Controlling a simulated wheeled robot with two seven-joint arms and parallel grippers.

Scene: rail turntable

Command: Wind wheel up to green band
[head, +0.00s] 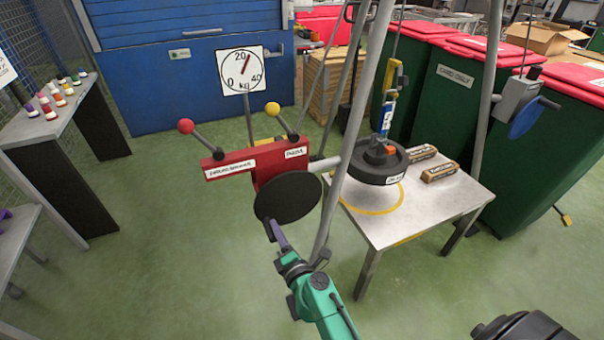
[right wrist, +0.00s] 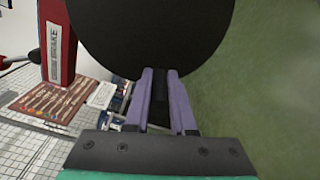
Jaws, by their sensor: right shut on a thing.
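A black round disc (head: 288,197) stands on the near side of a red lever housing (head: 283,162). In the right wrist view the disc (right wrist: 155,30) fills the top. My right gripper (head: 275,231) is at its lower left edge; its purple fingers (right wrist: 160,88) are close together on a dark part, seemingly the disc's handle, mostly hidden. A thick black wheel (head: 378,176) with an orange top hangs below a blue and yellow hanger (head: 389,110), seemingly above a table with a yellow ring. A white dial (head: 242,70) has its red needle slightly right of upright. I cannot make out a green band. My left gripper is not in view.
Two levers with a red knob (head: 186,126) and a yellow knob (head: 272,108) rise from the housing. Tripod poles (head: 346,150) stand close to the disc. The pale table (head: 455,205) carries two brown bars.

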